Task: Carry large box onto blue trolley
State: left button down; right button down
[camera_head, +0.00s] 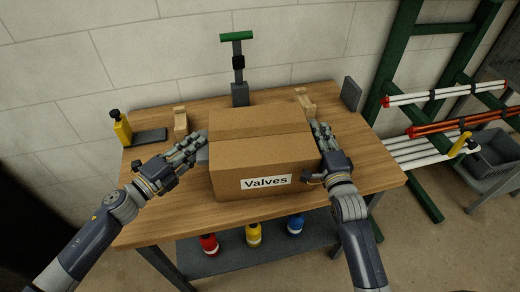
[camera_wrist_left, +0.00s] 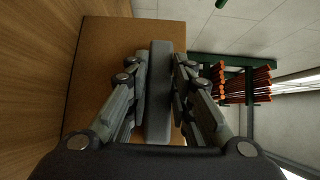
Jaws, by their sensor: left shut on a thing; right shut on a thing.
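The large brown cardboard box (camera_head: 262,152), labelled "Valves", is upright at the middle of the wooden table (camera_head: 160,215). I cannot tell whether its base touches the tabletop. My left gripper (camera_head: 201,145) is at the box's left side. In the left wrist view, the left gripper's fingers (camera_wrist_left: 158,68) are shut on a grey bar (camera_wrist_left: 158,110) on the side of the box (camera_wrist_left: 103,60). My right gripper (camera_head: 318,135) is shut at the box's right side; its hold is partly hidden. No blue trolley shows in either view.
Behind the box stands a grey post with a green bar (camera_head: 237,65). A yellow-and-black tool (camera_head: 122,128) and wooden blocks (camera_head: 180,122) are on the table. Red, yellow and blue bottles (camera_head: 254,235) stand on the lower shelf. A green rack (camera_head: 395,75) with rods is at right.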

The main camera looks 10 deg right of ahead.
jog(key=shift+w+r+p, duration=0.1)
jog(key=shift+r+p, duration=0.4)
jog(key=shift+r, duration=0.05)
jog(key=shift+r+p, duration=2.05)
jog(key=shift+r, duration=0.05)
jog(key=shift+d, duration=0.1)
